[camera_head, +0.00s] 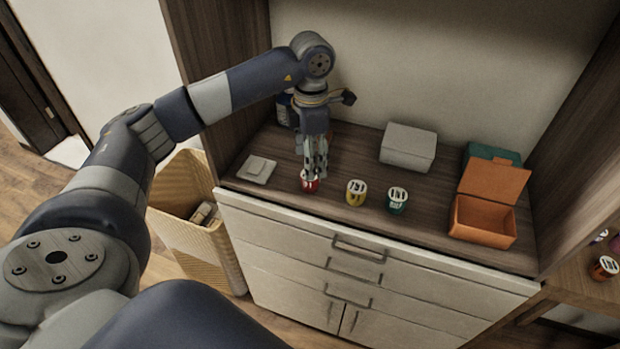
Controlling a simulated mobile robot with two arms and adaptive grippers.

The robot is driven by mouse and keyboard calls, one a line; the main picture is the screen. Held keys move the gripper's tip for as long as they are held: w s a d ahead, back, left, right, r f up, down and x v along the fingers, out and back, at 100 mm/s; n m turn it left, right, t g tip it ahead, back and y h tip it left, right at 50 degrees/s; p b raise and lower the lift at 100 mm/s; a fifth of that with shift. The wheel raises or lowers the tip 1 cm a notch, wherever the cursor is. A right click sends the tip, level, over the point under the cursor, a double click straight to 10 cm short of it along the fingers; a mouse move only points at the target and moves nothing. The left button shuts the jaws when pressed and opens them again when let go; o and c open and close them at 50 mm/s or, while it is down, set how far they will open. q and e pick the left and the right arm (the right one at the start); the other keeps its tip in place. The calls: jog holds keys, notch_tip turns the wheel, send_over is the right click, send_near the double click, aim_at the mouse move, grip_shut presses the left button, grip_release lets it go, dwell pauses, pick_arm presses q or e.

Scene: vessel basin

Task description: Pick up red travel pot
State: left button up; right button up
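The red travel pot (309,184) is a small red cup with a pale top, standing on the dark wooden counter near its front edge. My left gripper (316,176) points down right at the pot, and its fingers partly hide the pot's top. From this view I cannot tell whether the fingers are closed on it or only around it. My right gripper is not in view.
A yellow pot (356,193) and a teal pot (397,200) stand to the right. An open orange box (483,220), a grey box (408,148) and a small white item (257,169) are on the counter (335,215). A wicker bin (190,232) stands left.

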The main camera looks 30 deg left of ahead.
aim_at(309, 187)
pick_arm(q)
jog(key=shift+f, duration=0.9)
jog(key=f+p, duration=0.1)
jog(key=f, duration=0.1)
jog(key=f+p, duration=0.1)
jog(key=f, duration=0.2)
jog(key=shift+w+a+p, duration=0.2)
jog(key=shift+p, duration=0.1)
jog(key=shift+f, duration=0.2)
jog(key=c, duration=1)
